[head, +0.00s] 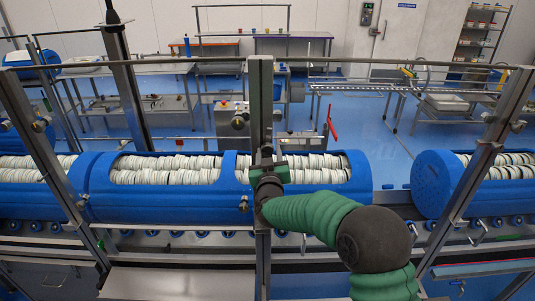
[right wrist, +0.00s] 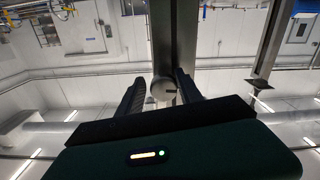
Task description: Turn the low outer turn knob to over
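My right arm, in a green sleeve, reaches to the middle upright post (head: 260,100) in the head view. Its gripper (head: 267,158) is at the front of this post, and the hand partly hides what is there. In the right wrist view a pale round knob (right wrist: 165,88) sits between the two dark fingers of this gripper (right wrist: 160,80). The fingers stand apart on either side of it; firm contact cannot be made out. My left gripper is not in view.
Blue tubs (head: 150,207) filled with stacked white discs lie in a row behind the posts. Slanted metal posts stand at left (head: 45,150) and right (head: 480,175). A horizontal rail (head: 180,62) crosses above. Blue floor with tables and racks lies beyond.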

